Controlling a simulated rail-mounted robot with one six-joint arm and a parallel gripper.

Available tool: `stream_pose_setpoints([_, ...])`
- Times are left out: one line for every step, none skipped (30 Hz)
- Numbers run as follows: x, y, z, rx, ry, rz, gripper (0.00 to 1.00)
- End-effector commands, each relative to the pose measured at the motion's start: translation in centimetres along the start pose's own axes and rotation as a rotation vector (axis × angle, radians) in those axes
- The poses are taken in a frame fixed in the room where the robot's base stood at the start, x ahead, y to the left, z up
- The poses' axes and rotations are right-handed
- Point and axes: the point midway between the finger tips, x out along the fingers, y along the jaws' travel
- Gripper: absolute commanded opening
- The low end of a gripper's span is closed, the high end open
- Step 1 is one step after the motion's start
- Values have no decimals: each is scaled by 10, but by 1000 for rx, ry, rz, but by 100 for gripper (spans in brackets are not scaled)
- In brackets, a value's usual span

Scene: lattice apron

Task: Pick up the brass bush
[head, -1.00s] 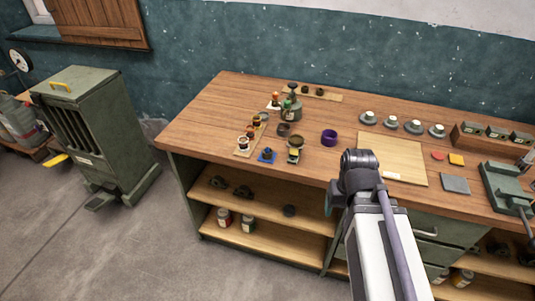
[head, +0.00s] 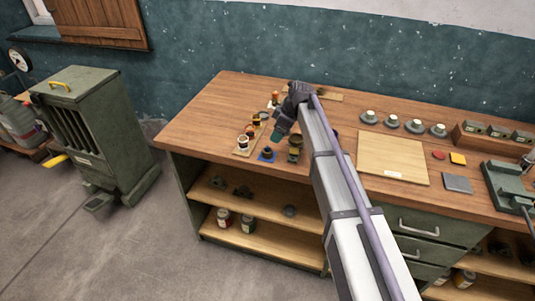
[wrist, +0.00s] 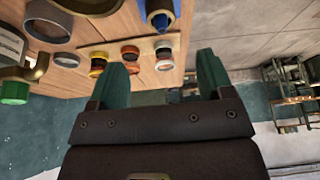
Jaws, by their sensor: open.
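My gripper (head: 279,132) hangs over the left part of the workbench, its two green fingers apart and nothing between them. The wrist view shows the open gripper (wrist: 163,58) too. A wide brass-coloured ring (wrist: 92,6) is cut by the top edge of the wrist view; it may be the brass bush, but I cannot tell for sure. In the head view a brass-toned piece (head: 295,148) stands just right of my gripper. A pale board (wrist: 112,46) carries several small ringed pieces in orange, red and white. My arm hides part of the bench.
A blue stand (wrist: 158,14) with a peg is near the board. Two grey rings, one larger (wrist: 48,22) and one smaller (wrist: 67,60), lie beside it. A green-capped vessel (wrist: 22,65) is at left. A wooden panel (head: 393,158) lies on the bench right of my arm.

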Motion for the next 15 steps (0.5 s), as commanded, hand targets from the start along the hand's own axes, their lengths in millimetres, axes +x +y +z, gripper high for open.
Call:
stream_pose_setpoints([0, -1, 1, -21, -1, 1, 74])
stream_pose_setpoints([0, -1, 1, -27, -1, 1, 74])
stream_pose_setpoints([1, -1, 1, -28, -1, 1, 74])
stream_pose_setpoints([3, -1, 2, -28, -1, 1, 74])
stream_pose_setpoints([6, -1, 2, -27, -2, 1, 74])
stream_pose_setpoints([13, -1, 3, -27, -2, 1, 74])
stream_pose_setpoints([19, -1, 4, -26, -2, 1, 74])
stream_pose_setpoints([26, -1, 4, -26, -2, 1, 74])
stream_pose_setpoints([36, -1, 5, -26, -2, 1, 74])
stream_pose_setpoints([42, -1, 6, -26, -2, 1, 74])
stream_pose_setpoints([49, -1, 6, -26, -2, 1, 74])
stream_pose_setpoints([55, -1, 6, -26, -3, 1, 74])
stream_pose_setpoints([58, -1, 5, -25, -3, 1, 74])
stream_pose_setpoints([60, -1, 4, -25, -3, 1, 74])
stream_pose_setpoints([59, -1, 3, -24, -3, 1, 74])
